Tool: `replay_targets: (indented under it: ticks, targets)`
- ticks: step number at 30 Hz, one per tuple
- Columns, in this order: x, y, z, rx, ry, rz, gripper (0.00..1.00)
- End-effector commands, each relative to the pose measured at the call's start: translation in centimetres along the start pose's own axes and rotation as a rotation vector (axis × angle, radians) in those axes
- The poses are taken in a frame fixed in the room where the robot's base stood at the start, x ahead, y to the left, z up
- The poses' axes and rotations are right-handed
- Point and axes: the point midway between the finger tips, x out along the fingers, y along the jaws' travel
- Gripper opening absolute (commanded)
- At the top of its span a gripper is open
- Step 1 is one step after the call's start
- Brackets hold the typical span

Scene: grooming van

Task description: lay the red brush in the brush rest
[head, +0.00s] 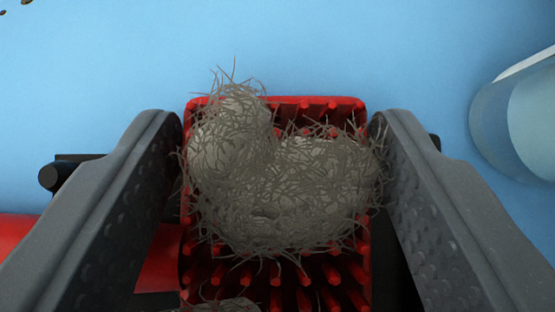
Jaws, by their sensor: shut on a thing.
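The red brush (315,287) lies across the middle with its bristles facing me. A thick clump of grey fur (290,200) covers much of the bristles. The red handle runs left behind my left finger. My gripper (277,130) is shut on the brush head, one grey finger against each side, with stray hairs at both fingers. Black parts, probably the brush rest (75,168), show beside the left finger, and a little beyond the right one. Most of them is hidden, and I cannot tell whether the brush touches them.
A clear, glassy container (520,120) stands at the right edge, partly cut off. The blue surface (360,45) behind the brush is mostly clear. Small dark specks lie in the far left corner.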

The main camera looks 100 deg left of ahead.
Motion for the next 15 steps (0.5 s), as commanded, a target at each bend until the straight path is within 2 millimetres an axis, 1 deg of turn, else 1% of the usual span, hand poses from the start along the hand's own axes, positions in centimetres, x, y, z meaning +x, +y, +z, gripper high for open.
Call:
replay_targets:
  ticks: [2,3,4,15]
  targets:
    - [0.12,-0.01,0.09,0.0,0.0,0.0,0.32]
    - [0.12,-0.02,0.09,0.0,0.0,-0.001,0.61]
    - [0.09,-0.02,0.06,0.0,0.0,-0.001,0.65]
    - [-0.14,-0.02,-0.12,0.0,0.001,-0.001,0.65]
